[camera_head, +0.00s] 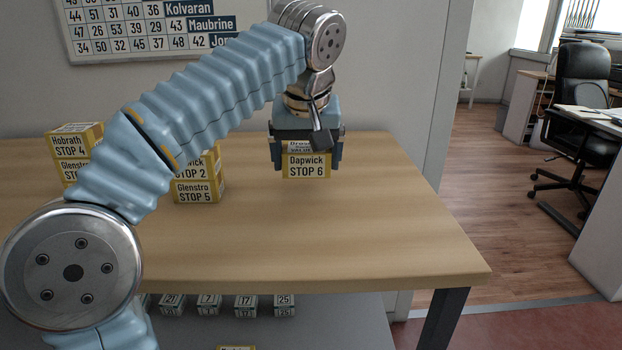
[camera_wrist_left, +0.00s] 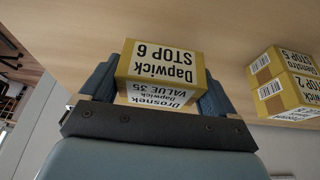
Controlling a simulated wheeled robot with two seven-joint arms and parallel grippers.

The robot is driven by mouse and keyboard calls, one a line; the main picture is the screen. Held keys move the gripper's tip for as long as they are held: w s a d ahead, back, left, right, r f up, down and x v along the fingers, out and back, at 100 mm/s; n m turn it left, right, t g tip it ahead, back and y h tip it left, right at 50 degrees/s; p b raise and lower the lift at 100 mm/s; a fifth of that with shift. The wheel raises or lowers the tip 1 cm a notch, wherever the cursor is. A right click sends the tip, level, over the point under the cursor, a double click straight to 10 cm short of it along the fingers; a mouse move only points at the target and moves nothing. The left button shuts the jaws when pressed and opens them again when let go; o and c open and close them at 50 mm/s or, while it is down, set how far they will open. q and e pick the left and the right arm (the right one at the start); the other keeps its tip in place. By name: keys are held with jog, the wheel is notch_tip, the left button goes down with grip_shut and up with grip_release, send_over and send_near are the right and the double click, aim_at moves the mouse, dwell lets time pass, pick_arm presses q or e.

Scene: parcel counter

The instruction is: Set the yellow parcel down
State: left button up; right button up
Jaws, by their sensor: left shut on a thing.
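The yellow parcel (camera_head: 306,170), labelled "Dapwick STOP 6", is between the fingers of my left gripper (camera_head: 306,158), over the back right part of the wooden counter (camera_head: 330,235). The left gripper is shut on it, one finger at each side. In the left wrist view the parcel (camera_wrist_left: 163,62) sits upside down in the picture between the two blue fingers, its STOP 6 face and value label both showing. Its underside is hidden, and I cannot tell whether it touches the counter. My right gripper is not in view.
Two stacks of yellow parcels stand to the left: the STOP 4 stack (camera_head: 70,150) and the STOP 2 and STOP 5 stack (camera_head: 198,190), partly behind my left arm. Small numbered boxes (camera_head: 246,305) sit below the counter's front edge. The counter's front and right are clear.

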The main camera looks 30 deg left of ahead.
aim_at(311, 174)
pick_arm(q)
jog(key=f, duration=0.2)
jog(key=w+f+b, duration=0.1)
jog(key=f, duration=0.1)
jog(key=shift+w+d+f, duration=0.1)
jog(key=shift+d+f, duration=0.05)
jog(key=shift+f, duration=0.1)
jog(key=shift+f, duration=0.15)
jog(key=o, duration=1)
jog(key=shift+c, duration=0.2)
jog(key=shift+r, duration=0.45)
jog(key=p+v, duration=0.3)
jog(key=v, duration=0.8)
jog(key=shift+r, duration=0.25)
jog(key=shift+d, duration=0.1)
